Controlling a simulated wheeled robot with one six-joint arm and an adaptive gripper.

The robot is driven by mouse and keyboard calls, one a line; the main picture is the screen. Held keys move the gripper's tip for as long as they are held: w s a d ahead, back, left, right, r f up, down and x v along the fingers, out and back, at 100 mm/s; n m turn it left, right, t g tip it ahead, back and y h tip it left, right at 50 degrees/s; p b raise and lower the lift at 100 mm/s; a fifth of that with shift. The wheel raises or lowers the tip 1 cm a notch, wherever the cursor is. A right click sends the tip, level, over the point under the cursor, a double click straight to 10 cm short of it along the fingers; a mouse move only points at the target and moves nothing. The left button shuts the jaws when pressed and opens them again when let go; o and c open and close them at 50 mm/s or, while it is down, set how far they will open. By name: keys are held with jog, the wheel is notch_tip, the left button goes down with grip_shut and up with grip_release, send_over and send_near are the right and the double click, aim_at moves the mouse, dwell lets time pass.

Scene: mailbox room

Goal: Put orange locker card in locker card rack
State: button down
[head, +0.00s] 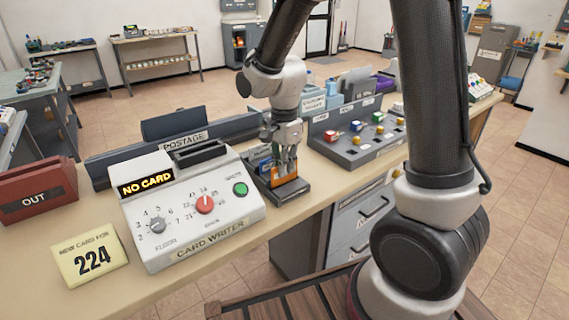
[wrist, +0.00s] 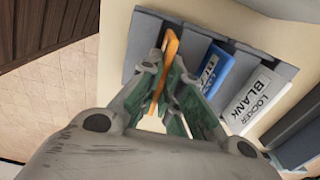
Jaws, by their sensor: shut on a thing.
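The orange locker card (head: 284,171) is held upright between the fingertips of my gripper (head: 287,153). It also shows edge-on in the wrist view (wrist: 172,48), with my gripper (wrist: 157,98) shut on it. The card is at the front part of the dark grey card rack (head: 292,190), between two grey dividers of the rack (wrist: 145,30). I cannot tell whether its lower edge touches the slot floor. A blue card (wrist: 212,70) and a white card marked LOCKER BLANK (wrist: 252,97) stand in neighbouring slots of the rack.
The card writer (head: 190,210) stands left of the rack, its display reading NO CARD. A grey tray with coloured pieces (head: 360,148) sits right of the rack. A red OUT box (head: 38,192) is at far left.

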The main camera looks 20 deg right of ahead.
jog(key=shift+s+f, duration=0.1)
jog(key=shift+f, duration=0.8)
jog(key=c, duration=1.5)
grip_release()
jog(key=shift+w, duration=0.2)
jog(key=shift+c, duration=0.2)
jog(key=shift+s+r, duration=0.1)
jog(key=shift+r, duration=3.4)
